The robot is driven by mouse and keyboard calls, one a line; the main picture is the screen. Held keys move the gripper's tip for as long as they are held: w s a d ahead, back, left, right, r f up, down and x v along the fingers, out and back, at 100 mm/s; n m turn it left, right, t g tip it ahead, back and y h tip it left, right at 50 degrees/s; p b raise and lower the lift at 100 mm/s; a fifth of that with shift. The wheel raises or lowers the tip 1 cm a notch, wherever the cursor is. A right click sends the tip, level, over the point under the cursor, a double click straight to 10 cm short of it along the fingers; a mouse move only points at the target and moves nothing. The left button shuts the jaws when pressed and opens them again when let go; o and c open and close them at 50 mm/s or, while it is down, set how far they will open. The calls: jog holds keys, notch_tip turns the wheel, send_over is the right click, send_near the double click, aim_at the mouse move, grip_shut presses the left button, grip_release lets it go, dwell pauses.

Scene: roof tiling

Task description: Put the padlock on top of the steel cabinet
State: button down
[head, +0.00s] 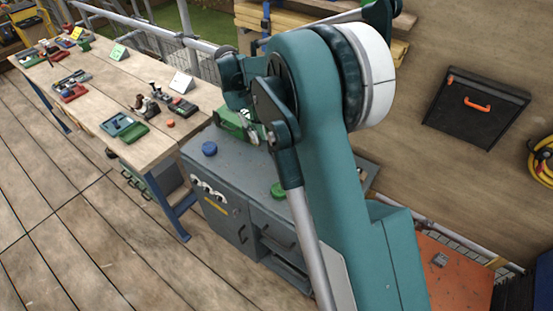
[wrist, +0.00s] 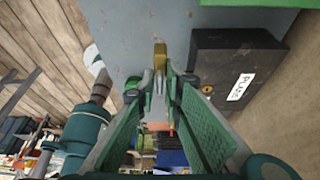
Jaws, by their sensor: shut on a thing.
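In the wrist view, my gripper (wrist: 160,88) has its green fingers around a small brass-coloured piece (wrist: 160,55), which looks like the padlock.
A blue round piece (head: 209,148) and a green one (head: 278,190) lie on the cabinet top, with a green case (head: 232,121) at its back. A black labelled box (wrist: 235,70) is right of my fingers. A workbench (head: 105,92) with several tools stands left.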

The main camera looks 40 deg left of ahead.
aim_at(258, 145)
jog(key=shift+f, duration=3.15)
jog(key=shift+f, duration=0.1)
jog(key=shift+f, duration=1.75)
jog(key=shift+f+b, duration=0.15)
jog(key=shift+b, duration=0.2)
jog(key=c, duration=2.5)
grip_release()
jog(key=shift+o, duration=0.2)
jog(key=shift+r, duration=0.2)
jog(key=v, duration=1.2)
jog(key=shift+p, duration=0.4)
